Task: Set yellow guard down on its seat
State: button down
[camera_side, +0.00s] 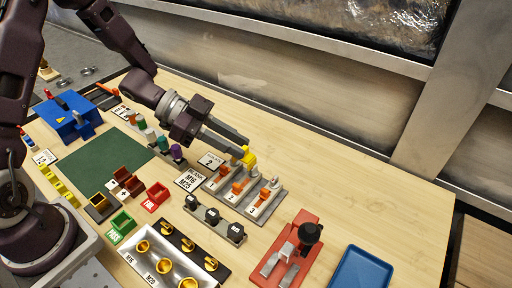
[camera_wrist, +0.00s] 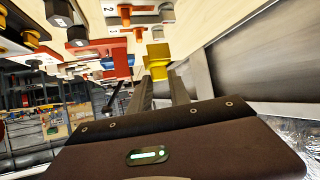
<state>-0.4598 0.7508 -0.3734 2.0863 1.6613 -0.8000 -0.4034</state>
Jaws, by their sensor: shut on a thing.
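The yellow guard (camera_side: 248,158) is between the fingertips of my gripper (camera_side: 244,148), which is shut on it. It also shows in the wrist view (camera_wrist: 157,54) at the ends of my two fingers (camera_wrist: 162,82). It is over or at the far end of a grey plate (camera_side: 247,203) with orange parts (camera_side: 237,188) and number labels. I cannot tell whether the guard touches the plate. Its underside and the spot beneath it are hard to make out.
A dark block strip (camera_side: 213,217) lies in front of the plate. A red fixture with a black knob (camera_side: 309,233) and a blue tray (camera_side: 360,268) stand to the right. The table behind the plate is clear.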

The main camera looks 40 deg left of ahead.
aim_at(234, 161)
jog(key=shift+f, duration=0.1)
jog(key=shift+f, duration=2.85)
jog(key=shift+f, duration=0.7)
jog(key=shift+r, duration=0.1)
jog(key=shift+r, duration=0.35)
jog(key=shift+w+f+m+g, duration=0.1)
jog(key=shift+f+m+g, duration=0.2)
jog(key=shift+f, duration=0.1)
dwell(0.6)
